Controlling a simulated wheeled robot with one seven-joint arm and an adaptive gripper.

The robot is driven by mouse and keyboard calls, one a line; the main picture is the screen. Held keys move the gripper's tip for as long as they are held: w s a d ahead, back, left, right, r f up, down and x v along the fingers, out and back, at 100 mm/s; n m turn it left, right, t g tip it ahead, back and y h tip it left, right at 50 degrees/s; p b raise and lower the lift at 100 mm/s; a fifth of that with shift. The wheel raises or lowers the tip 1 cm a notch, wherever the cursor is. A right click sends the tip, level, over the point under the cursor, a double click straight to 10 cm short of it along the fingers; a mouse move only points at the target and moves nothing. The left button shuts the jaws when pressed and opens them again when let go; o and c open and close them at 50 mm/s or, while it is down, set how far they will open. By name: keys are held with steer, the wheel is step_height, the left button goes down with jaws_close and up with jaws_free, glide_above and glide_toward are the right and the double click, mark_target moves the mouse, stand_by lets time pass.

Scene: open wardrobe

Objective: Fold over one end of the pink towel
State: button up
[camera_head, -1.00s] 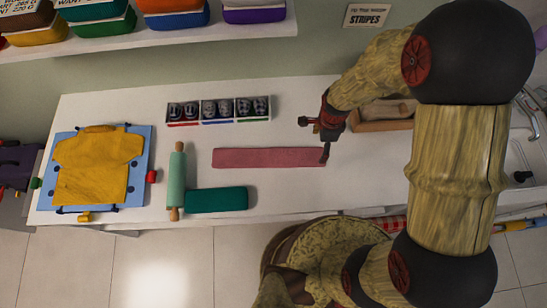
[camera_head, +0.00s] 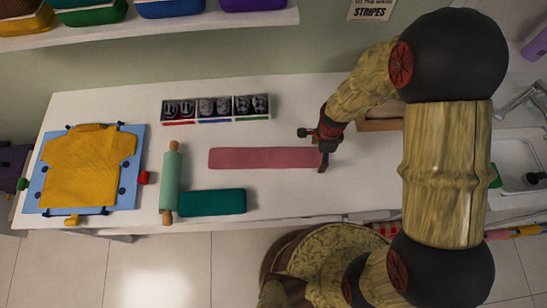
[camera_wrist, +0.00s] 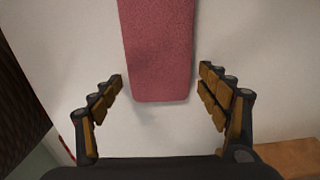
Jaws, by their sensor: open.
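The pink towel (camera_head: 262,158) lies flat as a long narrow strip on the white table in the head view. My gripper (camera_head: 322,152) is at its right end. In the wrist view the towel's end (camera_wrist: 160,60) points down between the two fingers of my gripper (camera_wrist: 162,92). The fingers are wide apart, one on each side of the towel, with white table showing between them and its edges. Neither finger touches the towel there. The exact height of the fingertips above the table is hard to tell.
A yellow shirt (camera_head: 88,168) lies on a blue board at far left. A wooden tray (camera_head: 380,125) is behind my arm.

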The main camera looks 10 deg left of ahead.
steer(key=shift+f+b, duration=0.35)
steer(key=shift+f, duration=0.2)
steer(key=shift+c, duration=0.2)
steer(key=c, duration=0.3)
stand_by(0.5)
steer(key=shift+a+r+h+p, duration=0.15)
steer(key=shift+r+h+p, duration=0.15)
steer(key=shift+r+p, duration=0.35)
steer(key=shift+c, duration=1.4)
steer(key=shift+r+p, duration=0.3)
steer(key=shift+r, duration=0.1)
steer(key=shift+a+r+h+b, duration=0.15)
steer(key=shift+h+b, duration=0.25)
steer(key=shift+b, duration=0.3)
steer(key=shift+r+h+b, duration=0.3)
steer(key=shift+r+b, duration=0.1)
steer(key=shift+r, duration=0.35)
